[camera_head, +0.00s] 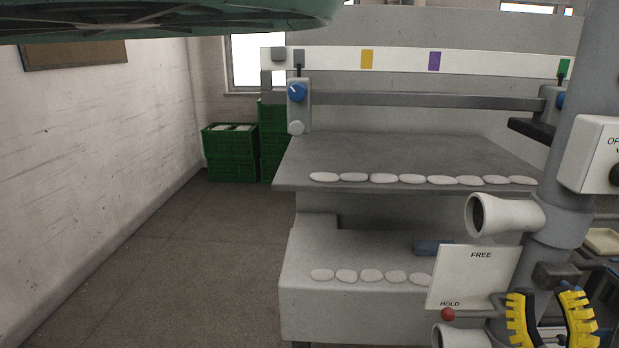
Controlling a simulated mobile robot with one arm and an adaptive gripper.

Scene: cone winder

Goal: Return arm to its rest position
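My gripper (548,318) is at the bottom right, with two yellow-and-black toothed fingers apart. I see nothing held between the visible parts of the fingers; the lower part is cut off by the picture edge. A white plate (473,277) marked FREE and HOLD stands just left of the fingers. A red knob (448,314) is beside the word HOLD. A grey column (562,180) rises behind the fingers and carries a pale cone-shaped part (497,214). I cannot tell how far the gripper is from the plate or column.
The grey machine (350,312) has two ledges with rows of white oval pieces (383,178). A rail with a blue dial (297,92) runs above. Green crates (231,167) stand at the back. The floor (170,270) at left is clear. A green shape (170,22) overhangs the top left.

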